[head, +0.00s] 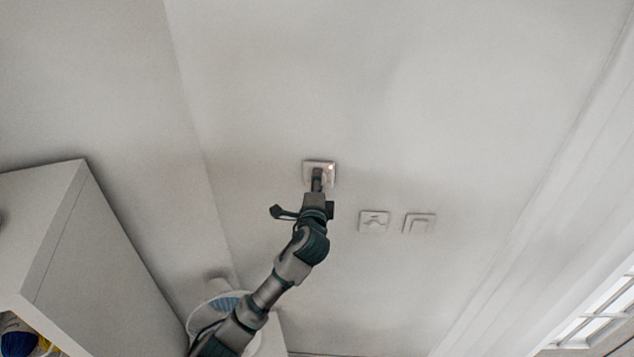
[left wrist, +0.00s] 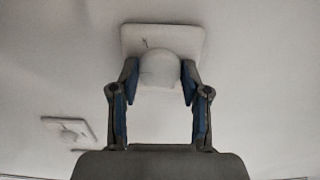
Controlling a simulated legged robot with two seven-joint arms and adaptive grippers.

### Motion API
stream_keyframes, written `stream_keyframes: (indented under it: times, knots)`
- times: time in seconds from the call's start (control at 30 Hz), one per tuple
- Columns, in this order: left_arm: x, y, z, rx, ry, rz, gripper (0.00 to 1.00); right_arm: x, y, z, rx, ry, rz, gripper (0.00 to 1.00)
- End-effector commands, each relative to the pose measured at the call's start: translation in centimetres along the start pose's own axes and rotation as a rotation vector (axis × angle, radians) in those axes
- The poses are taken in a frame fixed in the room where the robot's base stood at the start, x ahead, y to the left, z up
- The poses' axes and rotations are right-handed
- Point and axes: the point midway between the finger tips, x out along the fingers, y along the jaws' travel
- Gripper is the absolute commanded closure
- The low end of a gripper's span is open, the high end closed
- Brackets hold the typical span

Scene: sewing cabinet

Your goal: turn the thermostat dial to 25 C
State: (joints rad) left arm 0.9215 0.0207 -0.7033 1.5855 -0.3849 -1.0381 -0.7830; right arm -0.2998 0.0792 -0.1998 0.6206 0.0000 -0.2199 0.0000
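In the left wrist view the plate (left wrist: 190,40) carries a round white dial (left wrist: 160,68). My left gripper (head: 317,177) reaches up to the plate and hides most of the dial in the head view. In the left wrist view the fingers of my left gripper (left wrist: 160,82) stand on either side of the dial, close to its sides. I cannot tell whether they press on it. No temperature marks are readable. My right gripper is in neither view.
Two white switch plates, one (head: 374,221) and another (head: 419,223), sit on the wall to the lower right of the thermostat. A white cabinet (head: 50,240) stands at the left. A round white object (head: 208,305) is near my left arm. The wall above is bare.

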Motion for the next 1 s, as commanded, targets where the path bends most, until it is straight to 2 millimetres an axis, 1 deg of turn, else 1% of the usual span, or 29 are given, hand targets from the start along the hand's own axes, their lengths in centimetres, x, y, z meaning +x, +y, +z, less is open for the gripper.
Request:
stream_keyframes:
  times: [0.03,0.1,0.4,0.5,0.57,0.67,0.8,0.9,1.0]
  knots:
    - [0.0,0.4,-0.1,0.0,0.002,0.008,0.44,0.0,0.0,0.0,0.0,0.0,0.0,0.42]
    - [0.0,0.4,-0.1,0.0,0.001,0.007,0.28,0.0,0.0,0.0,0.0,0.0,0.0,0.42]
    - [-0.2,0.1,-0.1,-0.001,0.001,0.003,0.28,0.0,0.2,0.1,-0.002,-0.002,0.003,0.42]
    - [-0.8,0.1,-0.1,-0.001,0.002,0.002,0.28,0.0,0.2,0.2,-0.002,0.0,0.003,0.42]
    - [-1.5,0.2,-0.1,-0.001,0.002,0.003,0.28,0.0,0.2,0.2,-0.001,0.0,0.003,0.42]
    - [-3.5,0.2,-0.1,-0.003,0.003,0.003,0.28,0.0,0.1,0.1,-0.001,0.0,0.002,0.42]
    - [-6.7,0.2,-0.1,-0.003,0.003,0.003,0.28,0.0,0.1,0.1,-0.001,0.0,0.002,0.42]
    - [-8.8,0.3,-0.2,-0.002,0.004,0.004,0.28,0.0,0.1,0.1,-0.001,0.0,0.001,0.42]
    - [-10.3,0.3,-0.3,0.0,0.003,0.004,0.28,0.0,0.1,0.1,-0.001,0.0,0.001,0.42]
